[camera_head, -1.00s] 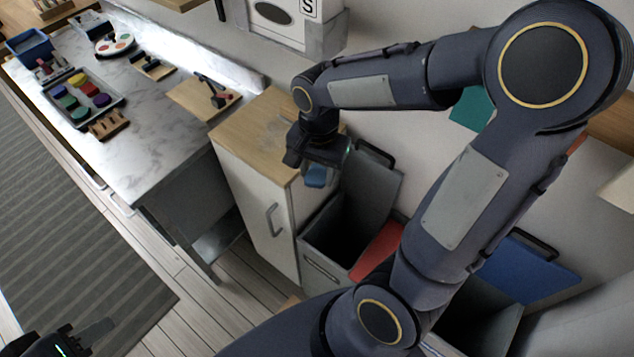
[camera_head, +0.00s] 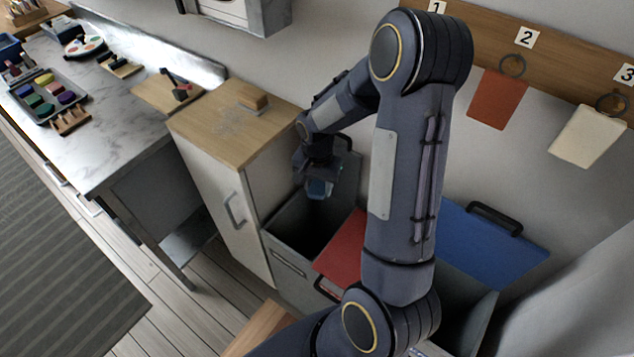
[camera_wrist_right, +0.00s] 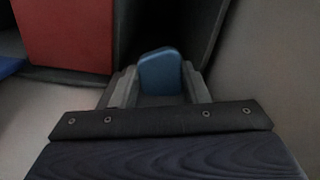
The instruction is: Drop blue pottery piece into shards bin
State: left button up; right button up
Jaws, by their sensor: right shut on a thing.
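My right gripper (camera_head: 321,190) is shut on the blue pottery piece (camera_head: 318,187). In the right wrist view the blue piece (camera_wrist_right: 161,71) stands up between the two grey fingers of the gripper (camera_wrist_right: 158,88). The gripper hangs over the dark opening of a grey open-topped bin (camera_head: 290,262) beside the wooden-topped cabinet. The bin's raised lid is partly hidden behind my right arm. No label on this bin can be read. My left gripper is out of the head view.
A red-lidded bin (camera_head: 345,247) and a blue-lidded bin (camera_head: 493,243) stand to the right, partly behind my right arm. The white cabinet (camera_head: 221,199) borders the grey bin on the left. A small wooden block (camera_head: 253,99) lies on its top.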

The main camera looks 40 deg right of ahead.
aim_at(318, 188)
notch_tip(318, 188, down, 3)
jog(key=shift+f+b, duration=0.2)
jog(key=shift+b, duration=0.7)
jog(key=o, duration=1.1)
jog(key=shift+c, duration=0.2)
jog(key=shift+r, duration=0.1)
jog(key=shift+r+p, duration=0.55)
jog(key=shift+r, duration=3.35)
